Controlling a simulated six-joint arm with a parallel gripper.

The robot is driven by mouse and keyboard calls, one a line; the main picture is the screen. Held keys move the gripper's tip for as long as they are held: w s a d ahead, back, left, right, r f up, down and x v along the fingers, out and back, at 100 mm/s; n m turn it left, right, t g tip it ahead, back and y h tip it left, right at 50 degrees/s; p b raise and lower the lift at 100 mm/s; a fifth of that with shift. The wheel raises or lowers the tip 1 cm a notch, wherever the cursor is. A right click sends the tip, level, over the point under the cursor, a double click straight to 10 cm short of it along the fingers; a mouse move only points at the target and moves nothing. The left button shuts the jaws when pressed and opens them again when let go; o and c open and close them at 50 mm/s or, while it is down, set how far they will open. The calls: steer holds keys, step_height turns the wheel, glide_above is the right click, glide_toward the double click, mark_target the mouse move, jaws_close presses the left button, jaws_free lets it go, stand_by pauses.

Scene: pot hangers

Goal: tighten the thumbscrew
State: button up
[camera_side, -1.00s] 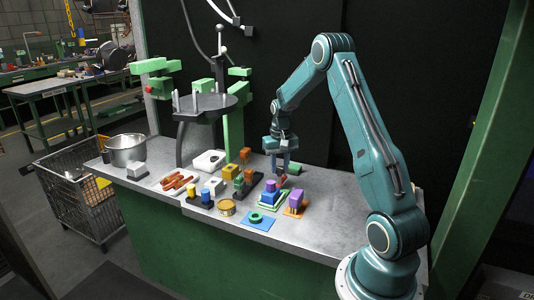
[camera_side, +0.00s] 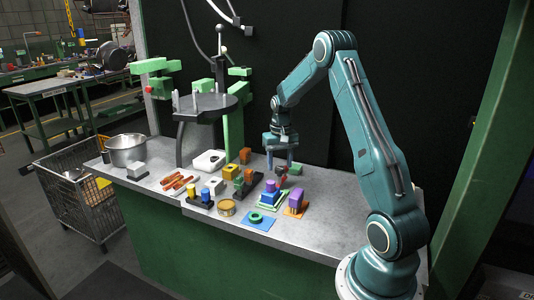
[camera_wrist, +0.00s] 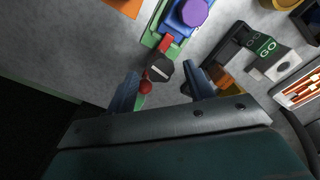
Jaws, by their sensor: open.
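A dark round knob with a pale line across its face, which looks like the thumbscrew (camera_wrist: 160,67), is in the wrist view. It stands by a red part (camera_wrist: 166,44) at the end of a green base (camera_wrist: 152,38). A small red ball (camera_wrist: 145,87) shows just below the knob. My gripper (camera_wrist: 162,86) is open, with one blue finger on each side of the knob and a visible gap to the right finger. I cannot tell whether the left finger touches the red ball. In the side view my gripper (camera_side: 280,167) is over the red part, where the knob is too small to make out clearly.
A blue block (camera_side: 269,197) with a purple cylinder (camera_side: 270,185) sits on the green base. A purple block (camera_side: 296,200) on an orange plate and a green ring (camera_side: 255,217) on a blue plate are nearby.

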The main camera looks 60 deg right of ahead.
mark_target(280, 168)
step_height(280, 168, up, 13)
steer(key=shift+f, duration=0.2)
stand_by(0.3)
steer(key=s+a+r+n+t, duration=0.1)
steer(key=a+r, duration=0.2)
steer(key=a, duration=0.4)
steer(key=s+a+r+n+t+h, duration=0.1)
steer(key=s+a+r+n, duration=0.15)
steer(key=a, duration=0.45)
steer(key=s+a+r+n, duration=0.1)
steer(key=a+r, duration=0.3)
steer(key=a, duration=0.2)
steer(key=s+a+f+n+t+y, duration=0.1)
steer(key=s+a+n, duration=0.4)
steer(key=s+a, duration=0.8)
steer(key=s+f+t, duration=0.1)
steer(key=t, duration=0.1)
steer(key=shift+a+t, duration=0.3)
steer(key=shift+a, duration=0.1)
